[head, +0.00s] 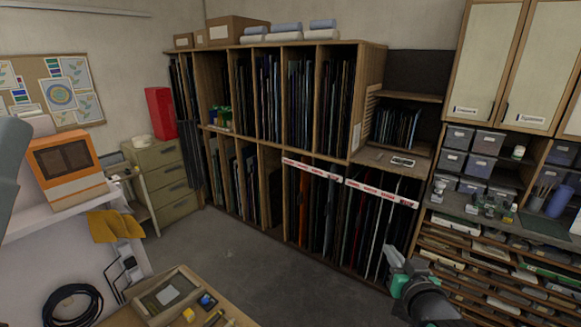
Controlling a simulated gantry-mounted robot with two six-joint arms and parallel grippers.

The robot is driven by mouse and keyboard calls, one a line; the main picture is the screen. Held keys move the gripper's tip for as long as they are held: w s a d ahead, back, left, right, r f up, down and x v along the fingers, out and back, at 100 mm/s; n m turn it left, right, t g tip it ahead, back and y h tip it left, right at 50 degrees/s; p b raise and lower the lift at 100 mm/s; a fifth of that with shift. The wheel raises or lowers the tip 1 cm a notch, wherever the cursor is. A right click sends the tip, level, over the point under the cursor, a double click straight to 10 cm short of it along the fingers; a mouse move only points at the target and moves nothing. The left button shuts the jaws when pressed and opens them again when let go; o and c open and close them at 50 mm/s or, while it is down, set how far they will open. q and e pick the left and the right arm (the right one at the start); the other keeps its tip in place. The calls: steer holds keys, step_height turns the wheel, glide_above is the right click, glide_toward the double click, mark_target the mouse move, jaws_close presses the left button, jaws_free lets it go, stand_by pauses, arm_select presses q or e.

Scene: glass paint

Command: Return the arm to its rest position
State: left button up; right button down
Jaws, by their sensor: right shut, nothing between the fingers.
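My right gripper (395,260) shows at the lower right in the head view, on a dark arm with a green part. It is shut and empty, and it points up and away from me. It appears in front of the lower part of the wooden glass rack (369,65), apart from anything I can make out. A grey shape at the left edge may be part of my left arm, but my left gripper is not in view.
A wooden table (240,318) with a tray (142,307) and small tools stands at the bottom. Shelves with grey bins (481,165) stand at the right. An orange box-shaped device (70,190) sits at the left. The grey floor (240,245) between is clear.

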steer(key=s+a+r+n+t+y, duration=0.1)
steer(key=s+a+r+t, duration=0.1)
steer(key=r, duration=0.6)
steer(key=s+a+r+t, duration=0.2)
steer(key=a+r, duration=0.1)
steer(key=r, duration=0.4)
steer(key=s+a+r+n+t+y, duration=0.1)
steer(key=s+r+t, duration=0.7)
steer(key=s+r, duration=1.2)
steer(key=shift+s+a+n+y, duration=0.4)
steer(key=shift+s+a+y, duration=0.1)
steer(key=shift+s+y, duration=0.25)
